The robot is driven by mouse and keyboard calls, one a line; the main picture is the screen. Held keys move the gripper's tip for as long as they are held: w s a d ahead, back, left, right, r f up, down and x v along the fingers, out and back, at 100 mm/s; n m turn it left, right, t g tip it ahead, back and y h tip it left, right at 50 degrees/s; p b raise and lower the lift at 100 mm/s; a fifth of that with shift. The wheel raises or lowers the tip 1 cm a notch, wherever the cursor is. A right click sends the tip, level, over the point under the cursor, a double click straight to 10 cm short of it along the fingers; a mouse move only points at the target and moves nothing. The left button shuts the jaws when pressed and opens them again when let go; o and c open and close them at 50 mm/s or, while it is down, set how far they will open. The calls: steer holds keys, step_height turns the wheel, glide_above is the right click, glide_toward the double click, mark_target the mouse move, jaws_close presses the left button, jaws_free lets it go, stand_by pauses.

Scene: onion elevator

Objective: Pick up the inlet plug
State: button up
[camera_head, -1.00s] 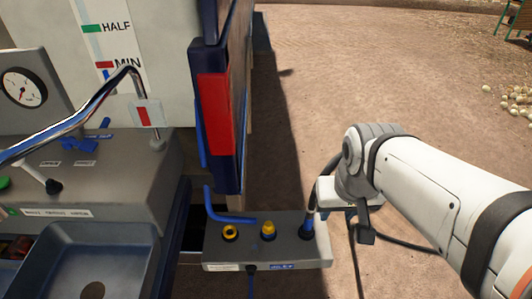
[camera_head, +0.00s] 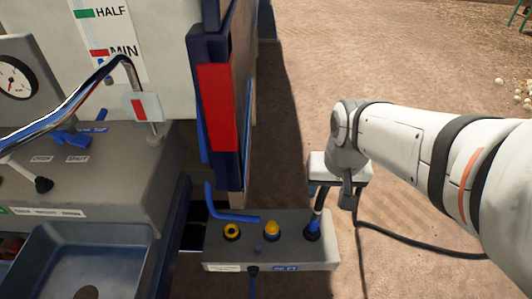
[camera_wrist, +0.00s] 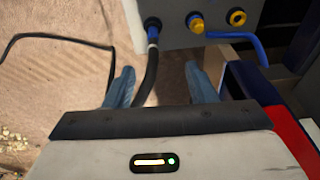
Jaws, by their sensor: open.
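A grey box (camera_head: 222,252) with several fittings shows in the head view. At its right end stands a blue plug (camera_head: 312,229) with a black cable (camera_head: 320,199) rising from it toward my gripper. In the wrist view the blue plug (camera_wrist: 152,23) sits in the box (camera_wrist: 177,36), with the cable (camera_wrist: 151,75) running between my fingers. My gripper (camera_wrist: 160,68) is open, its two blue-grey fingers on either side of the cable, apart from it. In the head view my gripper hangs just behind the box's right end, its fingertips partly hidden.
A yellow-capped fitting (camera_head: 271,230) and a yellow ring (camera_head: 232,231) sit left of the plug, with a blue lever (camera_head: 230,216) behind. A blue panel with a red plate (camera_head: 217,108) stands left of my arm. The cable trails over open ground at right.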

steer(key=w+a+f+m+g+b, duration=0.1)
steer(key=w+a+f+b, duration=0.15)
steer(key=f, duration=0.35)
steer(key=w+a+f+m+b, duration=0.1)
steer(key=w+a+f, duration=0.2)
steer(key=w+f, duration=0.15)
steer(key=m+g+b, duration=0.1)
steer(key=m+b, duration=0.1)
steer(key=b, duration=0.1)
glide_above(272, 224)
steer(key=f, duration=0.9)
steer(key=shift+w+d, duration=0.2)
steer(key=shift+d, duration=0.05)
steer(key=f, duration=0.4)
steer(key=f+b, duration=0.1)
steer(key=f, duration=0.3)
steer(key=shift+s+a+f, duration=0.15)
steer(key=shift+a+f, duration=0.05)
steer(key=shift+f, duration=0.05)
steer(key=shift+c, duration=0.2)
